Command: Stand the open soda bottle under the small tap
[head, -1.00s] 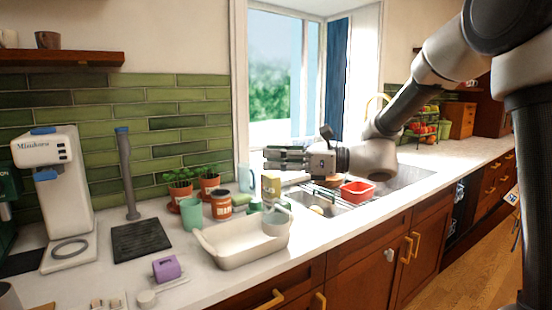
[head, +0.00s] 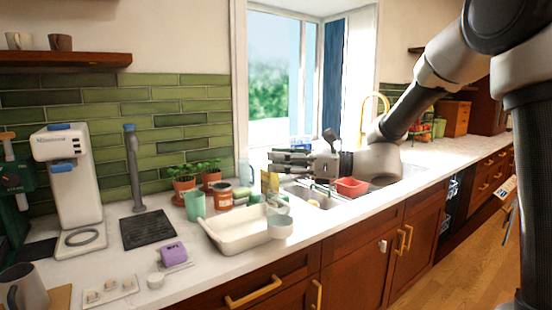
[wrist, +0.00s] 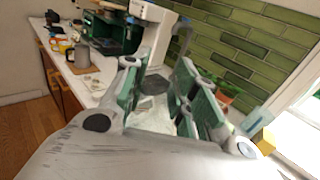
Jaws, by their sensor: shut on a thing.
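My gripper (head: 285,162) is raised above the counter by the sink, its fingers pointing left. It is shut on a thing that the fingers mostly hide. In the wrist view, a pale, see-through shape lies between the teal-padded fingers (wrist: 155,92); I take it for the soda bottle, but its outline and opening are unclear. A slim grey post with a blue top (head: 133,165) stands behind a black drip mat (head: 150,230) on the left, well away from my gripper. It looks like the small tap, though its spout is hard to make out.
A white dispenser (head: 70,175) stands left of the post. A cream basin (head: 232,240), a teal cup (head: 195,207), a brown jar (head: 222,197) and potted plants (head: 184,180) lie between mat and sink. A purple item (head: 173,253) sits before the mat. A red tub (head: 351,187) is by the sink.

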